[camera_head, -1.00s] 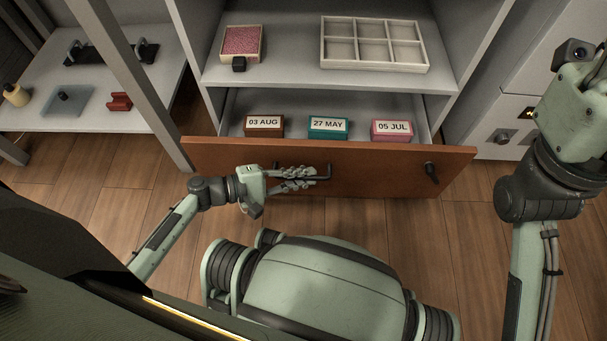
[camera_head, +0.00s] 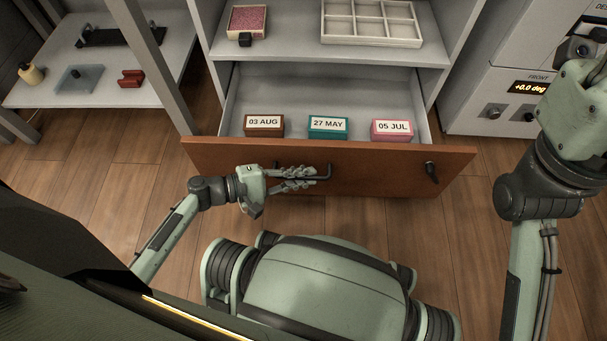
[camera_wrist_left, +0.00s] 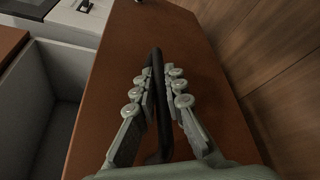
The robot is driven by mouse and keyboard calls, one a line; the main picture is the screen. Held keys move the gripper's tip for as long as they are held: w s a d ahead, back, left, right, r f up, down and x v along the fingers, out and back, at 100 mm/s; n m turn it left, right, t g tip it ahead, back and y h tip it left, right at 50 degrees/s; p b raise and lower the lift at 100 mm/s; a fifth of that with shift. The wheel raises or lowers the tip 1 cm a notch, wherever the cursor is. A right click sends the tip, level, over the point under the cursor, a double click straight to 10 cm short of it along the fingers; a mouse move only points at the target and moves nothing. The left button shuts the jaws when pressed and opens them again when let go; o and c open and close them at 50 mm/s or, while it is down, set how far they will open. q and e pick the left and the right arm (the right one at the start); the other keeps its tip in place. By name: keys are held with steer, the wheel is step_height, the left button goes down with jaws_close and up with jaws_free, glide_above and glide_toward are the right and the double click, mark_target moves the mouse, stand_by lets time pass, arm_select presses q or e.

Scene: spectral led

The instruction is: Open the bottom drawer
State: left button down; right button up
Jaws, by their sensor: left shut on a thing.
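The bottom drawer (camera_head: 385,172) has a reddish-brown wooden front and stands pulled out from the grey cabinet, its inside showing. A brown box marked 03 AUG (camera_head: 263,126), a teal box marked 27 MAY (camera_head: 328,127) and a pink box marked 05 JUL (camera_head: 392,130) stand inside it. My left gripper (camera_head: 300,180) is at the drawer front, shut on the dark bar handle (camera_head: 328,172). In the left wrist view the handle (camera_wrist_left: 156,75) runs between the fingers (camera_wrist_left: 158,88). My right arm shows at the right edge, but its gripper fingers are out of view.
The shelf above (camera_head: 285,50) holds a pink-filled box (camera_head: 247,20) and a compartment tray (camera_head: 370,24). A side table (camera_head: 100,95) stands left, beside a grey post. A dark knob (camera_head: 431,172) sits on the drawer front's right. A light panelled unit (camera_head: 470,105) stands right.

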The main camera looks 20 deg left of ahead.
arm_select(q)
steer(key=shift+d, duration=0.15)
steer(key=c, duration=1.6)
jaws_free()
step_height(320, 180, up, 10)
steer(key=shift+r, duration=0.1)
